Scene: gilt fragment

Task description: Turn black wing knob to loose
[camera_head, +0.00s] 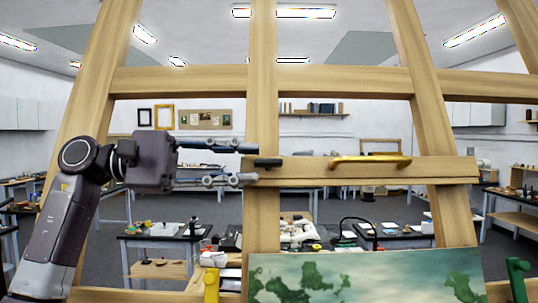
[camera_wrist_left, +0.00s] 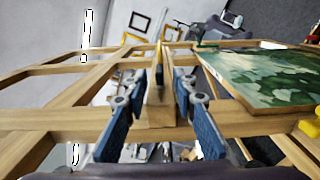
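The black wing knob (camera_head: 268,162) sits on the left end of a wooden crossbar, in front of the central post of the easel (camera_head: 263,90). It lies about level, its long side running left to right. My left gripper (camera_head: 251,164) comes in from the left with its two fingers apart, one above and one below the knob's height, tips close to the knob's left end. Contact cannot be told. In the left wrist view the open gripper (camera_wrist_left: 160,88) has wood between and beyond its fingers; I cannot make out the knob clearly there. My right gripper is not in view.
A yellow handle (camera_head: 370,160) is on the same crossbar (camera_head: 440,172), to the right. A green painting (camera_head: 365,280) stands below. A yellow clamp-like part (camera_head: 211,284) and a green one (camera_head: 518,280) flank it. Worktables stand behind the easel.

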